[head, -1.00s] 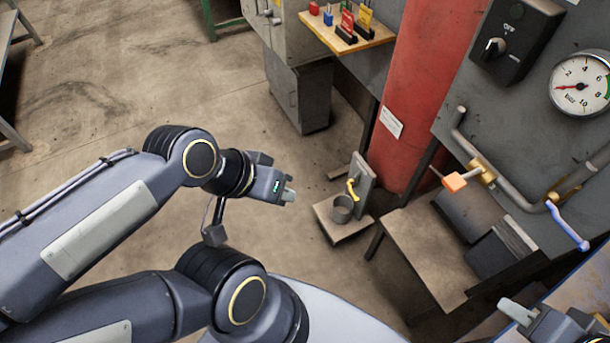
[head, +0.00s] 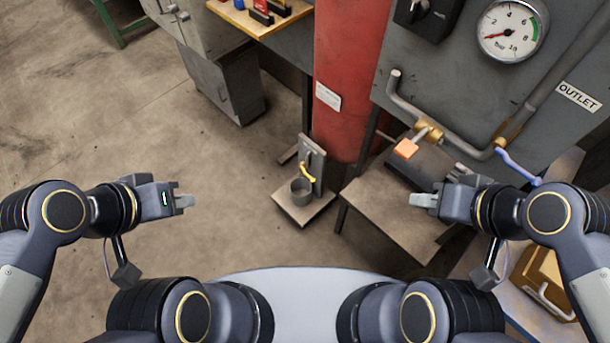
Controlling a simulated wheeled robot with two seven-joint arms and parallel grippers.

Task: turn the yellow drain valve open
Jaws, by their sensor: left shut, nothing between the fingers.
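The yellow drain valve (head: 308,174) is small and low near the floor, on a grey upright plate (head: 314,158) left of the table. A grey cup (head: 301,191) stands just below it on a small base board (head: 318,210). My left gripper (head: 188,202) is shut and empty, in the air to the left of the valve and apart from it. My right gripper (head: 416,200) is in the air to the right of the valve, in front of the table; its fingers look together, but I cannot tell for sure.
A red column (head: 342,70) rises behind the valve. A low table (head: 390,215) stands right of it. The grey panel holds a pressure gauge (head: 510,30), an orange-handled valve (head: 406,149) and a blue lever (head: 518,168). Open floor (head: 200,140) lies to the left.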

